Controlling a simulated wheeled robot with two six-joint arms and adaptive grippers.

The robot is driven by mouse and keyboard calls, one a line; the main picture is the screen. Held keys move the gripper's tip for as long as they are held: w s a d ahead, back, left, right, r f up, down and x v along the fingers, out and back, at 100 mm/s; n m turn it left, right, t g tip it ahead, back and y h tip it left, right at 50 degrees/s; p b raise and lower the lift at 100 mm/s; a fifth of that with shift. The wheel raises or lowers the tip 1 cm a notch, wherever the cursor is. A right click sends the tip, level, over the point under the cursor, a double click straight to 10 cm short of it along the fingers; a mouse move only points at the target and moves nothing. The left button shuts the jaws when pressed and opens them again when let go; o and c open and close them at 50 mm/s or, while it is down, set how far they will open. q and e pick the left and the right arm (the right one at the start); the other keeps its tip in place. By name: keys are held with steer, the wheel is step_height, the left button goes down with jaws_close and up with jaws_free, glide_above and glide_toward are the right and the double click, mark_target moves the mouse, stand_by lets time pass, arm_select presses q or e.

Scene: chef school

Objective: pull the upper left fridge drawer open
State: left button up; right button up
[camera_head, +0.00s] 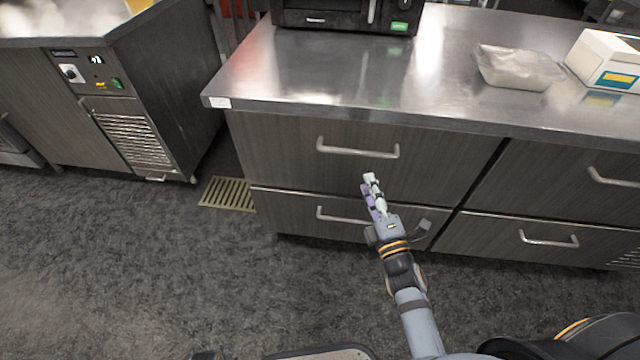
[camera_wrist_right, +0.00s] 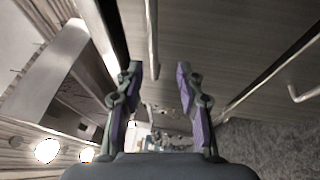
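The upper left fridge drawer (camera_head: 290,155) is a dark wood-grain front under the steel counter and looks shut. Its handle (camera_head: 357,152) is a pale horizontal bar. My right gripper (camera_head: 371,180) is in front of this drawer, just below the handle in the head view. In the right wrist view the gripper (camera_wrist_right: 158,75) has its two purple-and-grey fingers apart with nothing held. The handle (camera_wrist_right: 152,40) shows there as an upright bar ahead, lined up with the gap between the fingertips. My left gripper is not in view.
The lower left drawer handle (camera_head: 340,217) is partly behind my right gripper. More drawers lie to the right. A wrapped tray (camera_head: 515,68), a white box (camera_head: 608,60) and a black appliance (camera_head: 345,14) stand on the counter (camera_head: 400,75). Grey floor (camera_head: 150,270) is clear at left.

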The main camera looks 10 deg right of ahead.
mark_target(357, 153)
arm_select(q)
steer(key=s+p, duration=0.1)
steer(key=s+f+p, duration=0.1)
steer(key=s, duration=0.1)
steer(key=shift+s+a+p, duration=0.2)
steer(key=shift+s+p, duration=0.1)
steer(key=shift+p, duration=0.05)
arm_select(e)
steer(key=w+r, duration=0.1)
steer(key=w, duration=0.2)
steer(key=w+a, duration=0.1)
steer(key=w, duration=0.3)
steer(key=w+r, duration=0.1)
steer(key=w, duration=0.2)
steer(key=shift+w+a+r, duration=0.15)
steer(key=shift+r, duration=0.15)
steer(key=shift+c, duration=0.4)
jaws_close()
